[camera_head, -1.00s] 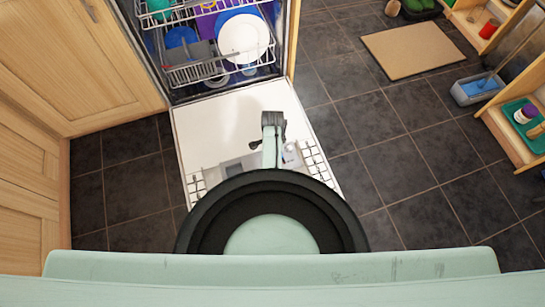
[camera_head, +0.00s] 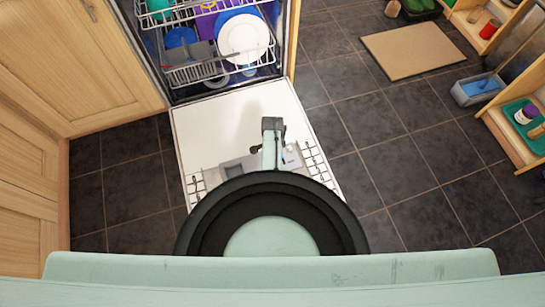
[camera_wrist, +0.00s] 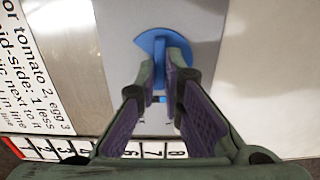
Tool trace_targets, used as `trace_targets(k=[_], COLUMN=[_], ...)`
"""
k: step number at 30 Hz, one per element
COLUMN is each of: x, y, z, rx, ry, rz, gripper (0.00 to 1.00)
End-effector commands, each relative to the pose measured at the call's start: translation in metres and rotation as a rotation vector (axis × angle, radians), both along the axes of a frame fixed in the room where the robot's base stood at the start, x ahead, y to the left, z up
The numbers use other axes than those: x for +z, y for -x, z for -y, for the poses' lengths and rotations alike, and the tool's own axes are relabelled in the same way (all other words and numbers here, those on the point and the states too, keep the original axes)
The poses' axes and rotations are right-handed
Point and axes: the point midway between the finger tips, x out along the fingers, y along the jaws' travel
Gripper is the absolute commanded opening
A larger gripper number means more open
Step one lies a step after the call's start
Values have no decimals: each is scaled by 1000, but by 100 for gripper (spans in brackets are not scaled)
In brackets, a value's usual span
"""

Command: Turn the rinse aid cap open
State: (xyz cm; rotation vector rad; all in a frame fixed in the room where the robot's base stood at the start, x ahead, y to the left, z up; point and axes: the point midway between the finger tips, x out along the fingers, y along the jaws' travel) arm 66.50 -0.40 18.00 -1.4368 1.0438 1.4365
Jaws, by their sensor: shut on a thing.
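The rinse aid cap (camera_wrist: 152,43) is a blue round piece with a raised grip ridge, set in a grey dispenser panel (camera_wrist: 120,75) in the wrist view. My gripper (camera_wrist: 164,78) is closed on the cap's ridge, its purple-padded fingers covering the lower part of the cap. In the head view the dispenser panel (camera_head: 233,167) lies on the inner side of the lowered dishwasher door (camera_head: 205,130). My gripper (camera_head: 272,128) is over that door, and my arm hides its fingertips and the cap.
Dishwasher racks (camera_head: 215,70) with dishes stand behind the door. Wooden cabinets (camera_head: 80,60) are on the left. A brown mat (camera_head: 405,50), a blue-grey bin (camera_head: 476,89) and low shelves (camera_head: 515,140) are on the right. The tiled floor between is clear. Printed paper (camera_wrist: 35,85) lies beside the panel.

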Motion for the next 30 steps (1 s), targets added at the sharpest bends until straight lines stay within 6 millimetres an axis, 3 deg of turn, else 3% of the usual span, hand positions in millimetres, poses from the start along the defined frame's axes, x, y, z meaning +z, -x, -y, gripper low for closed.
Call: trace_targets(k=[17, 30], x=[0, 2], y=[0, -1], z=[0, 0], rx=[29, 325], ry=[0, 0], rz=[-1, -2], gripper=[0, 0])
